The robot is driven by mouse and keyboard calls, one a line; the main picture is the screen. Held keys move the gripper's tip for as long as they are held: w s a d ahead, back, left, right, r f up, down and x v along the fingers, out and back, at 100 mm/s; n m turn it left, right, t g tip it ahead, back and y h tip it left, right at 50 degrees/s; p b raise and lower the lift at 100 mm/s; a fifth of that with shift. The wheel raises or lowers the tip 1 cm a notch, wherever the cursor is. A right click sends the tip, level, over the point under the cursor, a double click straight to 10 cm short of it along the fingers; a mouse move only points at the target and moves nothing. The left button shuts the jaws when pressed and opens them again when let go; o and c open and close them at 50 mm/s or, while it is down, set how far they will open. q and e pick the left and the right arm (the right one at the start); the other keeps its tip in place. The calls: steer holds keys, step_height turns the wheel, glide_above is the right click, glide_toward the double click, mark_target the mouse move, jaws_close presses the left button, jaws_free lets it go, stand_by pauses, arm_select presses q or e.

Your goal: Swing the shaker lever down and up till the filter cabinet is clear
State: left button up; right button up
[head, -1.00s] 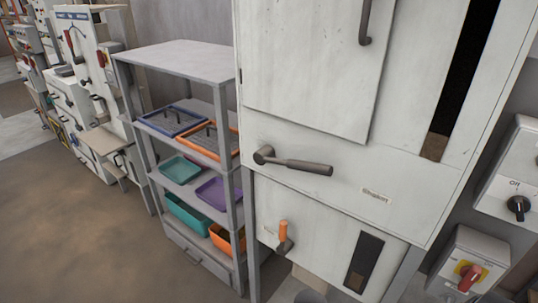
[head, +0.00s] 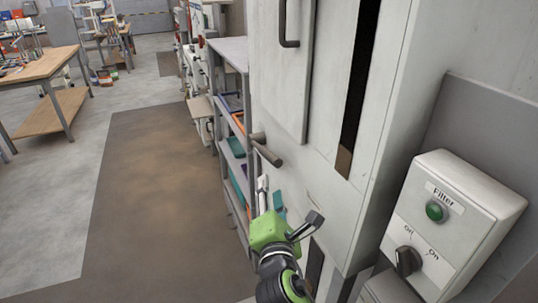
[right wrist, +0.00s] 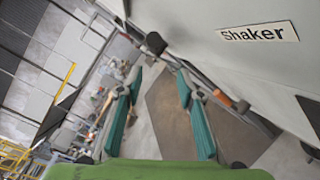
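The shaker lever (head: 267,151) is a dark grey handle on the front of the pale filter cabinet (head: 318,205). It sticks out and slopes a little down to the right. The cabinet's tall dark window (head: 362,75) has a brown layer at its foot. My right gripper (head: 270,194), green-bodied, is below the lever, apart from it. The right wrist view shows its two teal-padded fingers (right wrist: 158,78) wide apart, with nothing between them. A dark rounded end, likely the lever's (right wrist: 155,43), shows beyond the fingertips, near the "Shaker" label (right wrist: 258,32). My left gripper is out of view.
A switch box labelled "Filter" (head: 455,215), with a green lamp and dark knob, is at the right. A shelf rack (head: 229,130) with trays stands left of the cabinet. An orange handle (right wrist: 222,97) is near the right finger.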

mark_target(267, 156)
steer(key=w, duration=0.4)
steer(key=w+r+p, duration=0.1)
steer(key=w, duration=0.3)
steer(key=w+p, duration=0.1)
steer(key=w, duration=0.3)
steer(key=shift+r, duration=0.15)
steer(key=shift+w+d, duration=0.1)
steer(key=shift+w, duration=0.85)
jaws_close()
